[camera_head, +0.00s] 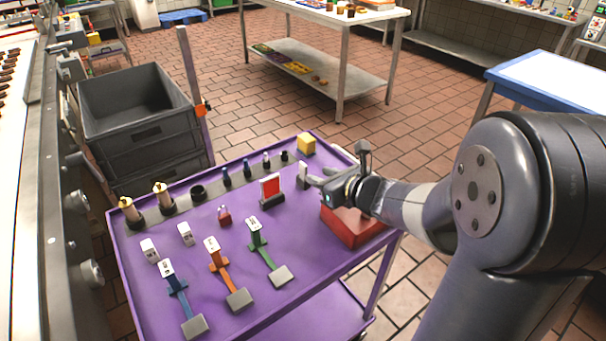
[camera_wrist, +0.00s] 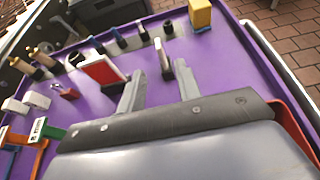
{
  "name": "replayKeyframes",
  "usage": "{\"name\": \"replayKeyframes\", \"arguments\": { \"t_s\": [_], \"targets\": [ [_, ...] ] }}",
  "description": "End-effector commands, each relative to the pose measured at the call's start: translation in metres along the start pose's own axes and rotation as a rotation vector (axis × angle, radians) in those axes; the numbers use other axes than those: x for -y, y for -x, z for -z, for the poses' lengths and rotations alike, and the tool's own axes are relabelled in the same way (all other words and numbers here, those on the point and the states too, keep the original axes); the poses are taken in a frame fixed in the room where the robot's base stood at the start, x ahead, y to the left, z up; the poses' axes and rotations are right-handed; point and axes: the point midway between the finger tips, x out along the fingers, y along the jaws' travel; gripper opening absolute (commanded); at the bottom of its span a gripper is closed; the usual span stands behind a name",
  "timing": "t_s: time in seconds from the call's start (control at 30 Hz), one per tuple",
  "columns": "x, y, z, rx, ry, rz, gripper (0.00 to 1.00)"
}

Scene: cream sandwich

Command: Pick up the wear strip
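A thin, pale upright strip, which looks like the wear strip (camera_head: 303,172), stands near the right end of the back row on the purple cart top. In the wrist view the strip (camera_wrist: 161,55) has a dark foot and stands just beyond my fingertips, roughly between them. My gripper (camera_head: 318,179) is open and empty, low over the cart's right side. Its two grey fingers (camera_wrist: 159,84) are spread apart in the wrist view. I cannot tell the exact gap to the strip.
A red-and-white card in a dark stand (camera_head: 270,190) is left of the strip. A yellow block (camera_head: 306,144) stands behind it. A red bin (camera_head: 352,229) is below my gripper. Colored tagged tools (camera_head: 262,250) lie in front. Grey crates (camera_head: 150,130) stand left of the cart.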

Motion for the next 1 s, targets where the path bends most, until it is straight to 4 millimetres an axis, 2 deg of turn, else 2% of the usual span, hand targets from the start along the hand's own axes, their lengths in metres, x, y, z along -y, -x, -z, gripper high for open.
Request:
{"name": "replayKeyframes", "arguments": {
  "t_s": [0.43, 0.77, 1.0],
  "targets": [
    [0.002, -0.048, -0.004, -0.001, 0.000, -0.001, 0.33],
    [0.003, -0.053, -0.005, 0.001, 0.000, 0.001, 0.33],
    [0.003, -0.052, -0.005, 0.000, 0.000, 0.000, 0.13]
  ]
}}
